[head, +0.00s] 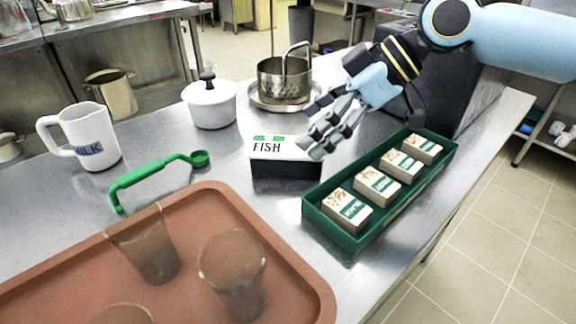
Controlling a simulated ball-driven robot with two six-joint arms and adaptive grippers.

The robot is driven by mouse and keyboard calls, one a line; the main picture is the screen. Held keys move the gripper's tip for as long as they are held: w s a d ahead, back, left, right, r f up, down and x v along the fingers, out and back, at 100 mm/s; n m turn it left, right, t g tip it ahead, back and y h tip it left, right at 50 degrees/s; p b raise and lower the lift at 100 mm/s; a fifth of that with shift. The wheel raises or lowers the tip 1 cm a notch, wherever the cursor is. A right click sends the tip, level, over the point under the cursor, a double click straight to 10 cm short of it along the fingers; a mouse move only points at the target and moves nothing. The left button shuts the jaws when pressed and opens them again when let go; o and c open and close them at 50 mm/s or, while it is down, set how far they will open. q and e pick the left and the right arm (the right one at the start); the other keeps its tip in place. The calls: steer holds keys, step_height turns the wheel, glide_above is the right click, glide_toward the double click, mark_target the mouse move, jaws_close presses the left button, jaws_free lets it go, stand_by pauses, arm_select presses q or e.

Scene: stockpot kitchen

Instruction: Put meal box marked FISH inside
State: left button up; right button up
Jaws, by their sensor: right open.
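The meal box marked FISH (284,170) sits on the steel counter, with a white lid, black sides and green marks on top. My right gripper (317,126) reaches in from the upper right. It is open and empty, with its fingers at the box's right end, and it partly covers that corner. I cannot tell whether the fingers touch the lid. My left gripper is not in view. A dark box-shaped thing (473,105) stands behind my right arm, and its opening cannot be seen.
A green tray (350,242) with several small cartons lies right of the box. A brown tray (318,287) with clear cups fills the front left. A green-handled tool (150,172), milk jug (92,138), white pot (210,104) and steel strainer (283,82) stand around.

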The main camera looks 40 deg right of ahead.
mark_target(289, 145)
steer(key=shift+w+a+f, duration=0.2)
steer(key=shift+a+f, duration=0.05)
steer(key=shift+w+a+f, duration=0.1)
steer(key=shift+a+f, duration=0.1)
steer(key=shift+w+a+f+b, duration=0.15)
steer(key=shift+a+f+b, duration=0.05)
steer(key=shift+f+b, duration=0.1)
steer(key=x, duration=0.3)
steer(key=shift+f+b, duration=0.1)
steer(key=shift+b, duration=0.3)
steer(key=shift+w+a+f, duration=0.15)
steer(key=shift+a+f, duration=0.2)
steer(key=shift+f, duration=0.05)
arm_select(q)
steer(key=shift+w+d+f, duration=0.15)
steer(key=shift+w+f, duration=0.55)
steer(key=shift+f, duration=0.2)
arm_select(e)
steer(key=shift+c, duration=0.3)
steer(key=c, duration=1.3)
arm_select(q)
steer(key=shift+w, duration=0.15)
arm_select(e)
steer(key=shift+c, duration=1.4)
